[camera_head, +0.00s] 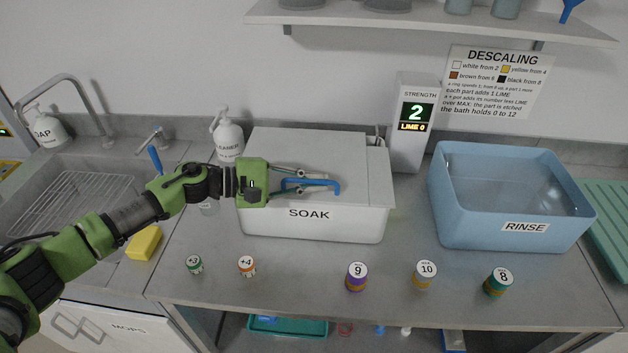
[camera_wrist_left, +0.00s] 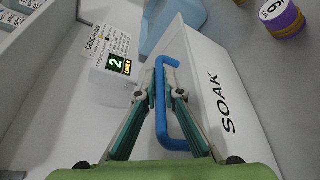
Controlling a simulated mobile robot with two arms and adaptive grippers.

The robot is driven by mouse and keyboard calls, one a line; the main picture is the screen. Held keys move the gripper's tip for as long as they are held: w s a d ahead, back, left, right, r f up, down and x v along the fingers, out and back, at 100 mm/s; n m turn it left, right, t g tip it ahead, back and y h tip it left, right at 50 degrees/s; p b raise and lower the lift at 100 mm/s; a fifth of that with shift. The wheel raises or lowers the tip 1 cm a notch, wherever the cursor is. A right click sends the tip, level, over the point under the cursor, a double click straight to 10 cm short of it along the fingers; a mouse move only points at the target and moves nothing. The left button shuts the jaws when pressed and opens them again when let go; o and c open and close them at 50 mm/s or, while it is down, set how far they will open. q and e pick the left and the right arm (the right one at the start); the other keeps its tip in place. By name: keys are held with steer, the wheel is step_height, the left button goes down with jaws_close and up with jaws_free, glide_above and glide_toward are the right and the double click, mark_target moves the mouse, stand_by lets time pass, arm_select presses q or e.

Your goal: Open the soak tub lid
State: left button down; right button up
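The soak tub (camera_head: 340,225) is a white box marked SOAK on the counter; its front also shows in the left wrist view (camera_wrist_left: 232,135). Its pale lid (camera_head: 310,150) lies flat over the top, with no visible gap. A blue bar handle (camera_head: 338,187) is at the lid's front; in the left wrist view the handle (camera_wrist_left: 161,100) runs between my fingers. My left gripper (camera_head: 318,182) reaches in from the left, its fingers closed in on both sides of the handle and seeming to touch it. My right gripper is not in view.
A blue rinse tub (camera_head: 478,220) stands right of the soak tub. A strength display (camera_head: 415,115) reads 2 and LIME 0. A cleaner bottle (camera_head: 228,138) stands behind left. Several numbered jars, including a purple one (camera_head: 357,280), line the front counter. A shelf (camera_head: 430,25) hangs above.

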arm_select(q)
steer(key=shift+r, duration=0.1)
steer(key=shift+w+r, duration=0.15)
steer(key=shift+r, duration=0.45)
steer(key=w+r+n+g+b, duration=0.1)
steer(key=w+r+n, duration=0.1)
steer(key=r, duration=0.4)
steer(key=w+r+n+g+y+b, duration=0.1)
steer(key=w+r+n, duration=0.1)
steer(key=w+r, duration=0.2)
steer(key=shift+w+r+b, duration=0.35)
steer(key=shift+w+r, duration=0.05)
steer(key=shift+r, duration=1.05)
steer(key=c, duration=2.4)
jaws_free()
steer(key=shift+c, duration=0.2)
steer(key=shift+f, duration=0.1)
